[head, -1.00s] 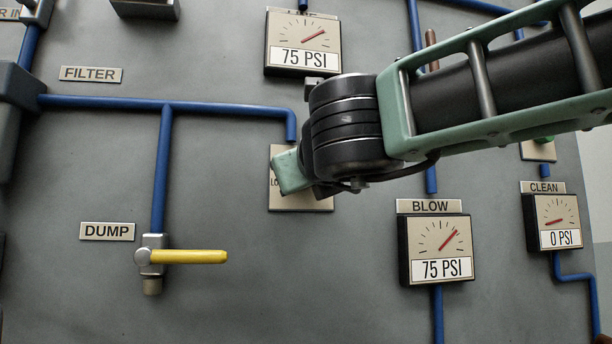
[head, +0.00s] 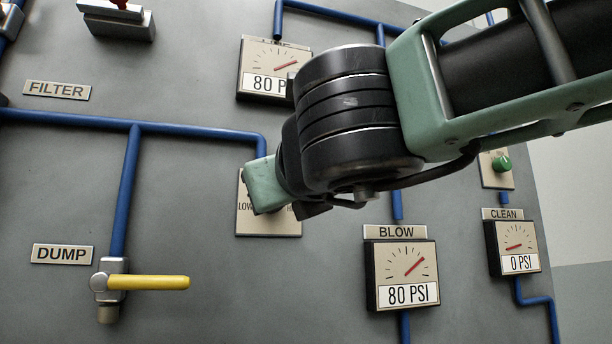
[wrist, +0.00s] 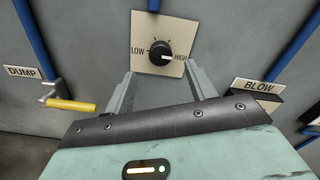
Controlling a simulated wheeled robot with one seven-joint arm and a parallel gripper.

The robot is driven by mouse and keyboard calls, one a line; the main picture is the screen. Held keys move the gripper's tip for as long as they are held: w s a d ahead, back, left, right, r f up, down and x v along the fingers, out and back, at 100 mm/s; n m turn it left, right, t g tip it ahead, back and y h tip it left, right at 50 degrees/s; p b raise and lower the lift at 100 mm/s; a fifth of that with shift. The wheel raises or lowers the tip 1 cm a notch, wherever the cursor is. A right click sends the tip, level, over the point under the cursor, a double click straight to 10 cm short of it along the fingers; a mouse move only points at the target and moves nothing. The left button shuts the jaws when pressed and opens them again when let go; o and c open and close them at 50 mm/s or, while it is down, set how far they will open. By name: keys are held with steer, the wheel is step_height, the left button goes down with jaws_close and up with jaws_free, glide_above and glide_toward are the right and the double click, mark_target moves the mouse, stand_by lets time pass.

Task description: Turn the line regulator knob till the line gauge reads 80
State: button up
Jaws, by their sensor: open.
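The line gauge (head: 262,70) is at the upper middle of the head view. Its readout shows 80, with the end of the unit hidden behind my arm. The black regulator knob (wrist: 159,52) sits on a cream plate marked LOW and HIGH in the wrist view. Its white pointer is turned toward the HIGH side. In the head view the plate (head: 262,224) shows, but my gripper largely hides the knob. My gripper (wrist: 162,72) is open, with one finger to each side below the knob in the wrist view and clear space between each finger and the knob.
The blow gauge (head: 403,276) reads 80 PSI and the clean gauge (head: 517,247) reads 0 PSI. A yellow dump lever (head: 148,283) points right, below left of the plate; it also shows in the wrist view (wrist: 71,105). Blue pipes (head: 190,132) run across the grey panel.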

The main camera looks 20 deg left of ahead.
steer(key=v, duration=1)
steer(key=shift+s, duration=0.15)
steer(key=shift+s+d+f, duration=0.1)
steer(key=shift+d, duration=0.05)
